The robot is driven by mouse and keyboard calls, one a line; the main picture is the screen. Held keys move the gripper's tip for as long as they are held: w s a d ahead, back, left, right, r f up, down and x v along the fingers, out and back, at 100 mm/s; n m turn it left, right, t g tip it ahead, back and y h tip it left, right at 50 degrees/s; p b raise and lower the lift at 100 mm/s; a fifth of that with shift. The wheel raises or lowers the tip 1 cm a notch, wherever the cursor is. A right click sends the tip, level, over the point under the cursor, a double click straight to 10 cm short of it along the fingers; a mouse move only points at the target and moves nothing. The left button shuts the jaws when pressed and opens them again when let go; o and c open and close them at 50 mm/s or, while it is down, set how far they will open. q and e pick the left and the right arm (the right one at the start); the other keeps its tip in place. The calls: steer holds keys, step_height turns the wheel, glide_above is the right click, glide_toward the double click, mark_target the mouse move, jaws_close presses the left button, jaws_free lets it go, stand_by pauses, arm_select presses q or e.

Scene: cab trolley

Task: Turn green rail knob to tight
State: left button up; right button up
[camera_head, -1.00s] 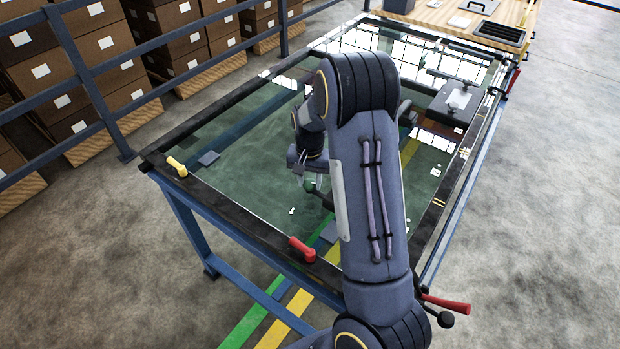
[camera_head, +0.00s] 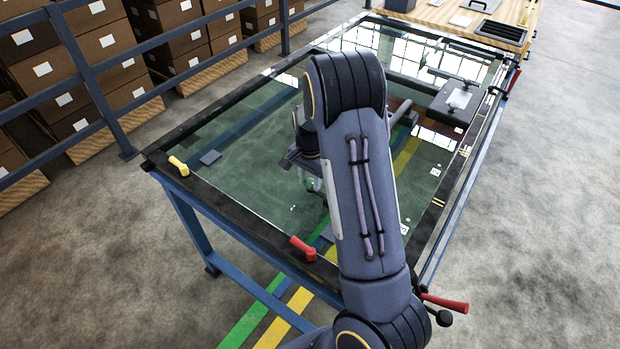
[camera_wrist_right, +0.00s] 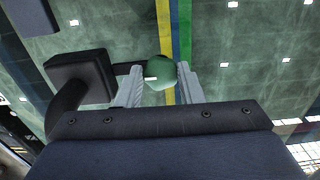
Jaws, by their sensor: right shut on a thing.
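The green rail knob (camera_wrist_right: 160,70) is a round green ball with a small white mark. In the right wrist view my right gripper (camera_wrist_right: 161,84) has one finger on each side of it and is shut on it. A dark arm with a square black pad (camera_wrist_right: 80,78) is beside the knob on the left. In the head view only a small part of the green knob (camera_head: 309,184) shows near the right gripper (camera_head: 312,178), and my right arm hides much of the area. My left gripper is not in view.
The glass-topped frame (camera_head: 235,214) lies under my right arm. A yellow handle (camera_head: 178,166) and a red handle (camera_head: 302,248) are on its near edge. A black device (camera_head: 455,102) is at the right. A wooden trolley (camera_head: 490,25) stands behind, with stacked boxes (camera_head: 110,50) beyond the railing.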

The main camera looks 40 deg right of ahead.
mark_target(310, 182)
steer(key=shift+w, duration=0.1)
steer(key=o, duration=1)
step_height(310, 182, up, 7)
steer(key=shift+f, duration=0.1)
steer(key=shift+r, duration=0.5)
steer(key=shift+r, duration=0.1)
